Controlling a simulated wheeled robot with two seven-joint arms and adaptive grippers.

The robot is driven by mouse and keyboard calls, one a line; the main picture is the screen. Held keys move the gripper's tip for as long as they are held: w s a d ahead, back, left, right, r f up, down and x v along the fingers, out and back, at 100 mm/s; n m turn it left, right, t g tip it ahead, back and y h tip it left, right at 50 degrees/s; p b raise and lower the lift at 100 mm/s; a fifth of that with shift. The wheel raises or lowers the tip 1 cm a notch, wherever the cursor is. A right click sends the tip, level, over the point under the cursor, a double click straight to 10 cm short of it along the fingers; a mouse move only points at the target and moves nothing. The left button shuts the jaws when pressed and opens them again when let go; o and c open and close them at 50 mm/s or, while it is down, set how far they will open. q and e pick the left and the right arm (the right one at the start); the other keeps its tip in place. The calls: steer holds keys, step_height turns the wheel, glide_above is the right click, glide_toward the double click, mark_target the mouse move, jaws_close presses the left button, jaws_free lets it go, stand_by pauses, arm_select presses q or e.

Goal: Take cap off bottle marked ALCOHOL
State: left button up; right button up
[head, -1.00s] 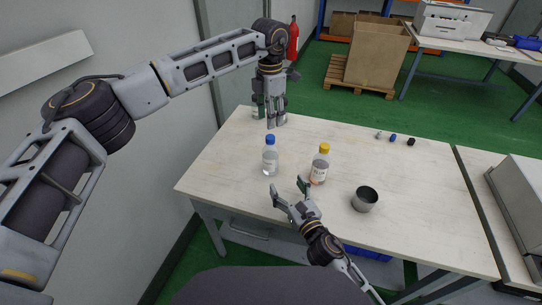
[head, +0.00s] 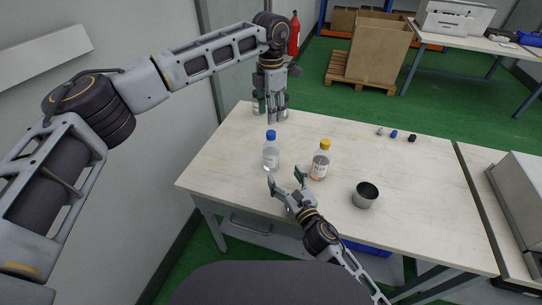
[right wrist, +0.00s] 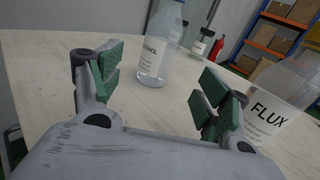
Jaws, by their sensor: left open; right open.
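The ALCOHOL bottle (head: 271,157) is clear, with a blue cap (head: 270,135), and stands upright on the table. In the right wrist view it (right wrist: 156,62) stands beyond and between my fingers; its label is partly readable and its cap is almost wholly out of frame. My right gripper (head: 285,178) is open and empty, low on the near side of this bottle and apart from it. It also shows in the right wrist view (right wrist: 160,80). My left gripper (head: 277,118) is open and empty above the table's back left corner, behind the bottle.
A FLUX bottle (head: 320,166) with a yellow cap stands close to the right; the right wrist view shows it (right wrist: 275,105) beside my right finger. Another bottle (head: 257,107) stands at the back left. A metal cup (head: 365,196) stands front right. Small caps (head: 393,134) lie at the back.

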mark_target(274, 160)
steer(key=shift+x, duration=5.7)
